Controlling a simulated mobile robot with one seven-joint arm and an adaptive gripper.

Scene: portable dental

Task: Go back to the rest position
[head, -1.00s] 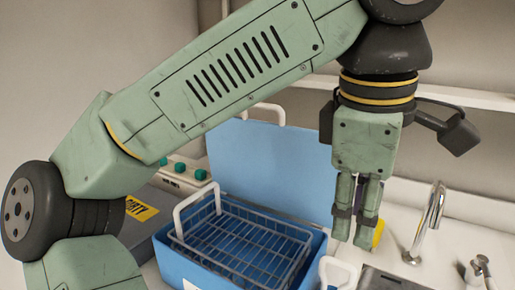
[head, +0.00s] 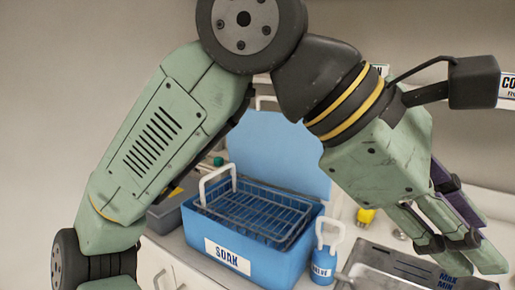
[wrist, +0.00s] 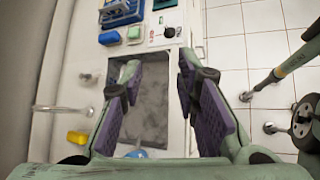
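My gripper (head: 474,262) is at the right of the head view, tilted down and to the right, high over the counter. In the wrist view its two fingers with purple pads (wrist: 158,65) stand apart, with nothing between them. The gripper is open and empty. Below it in the wrist view is a grey sink basin (wrist: 151,118). My arm is bent in an arch over the blue box in the head view.
A blue SOAK box (head: 265,262) with raised lid (head: 280,150) holds a wire basket (head: 255,212). A yellow object (head: 366,215) is behind. White tiles (wrist: 225,55) lie right in the wrist view.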

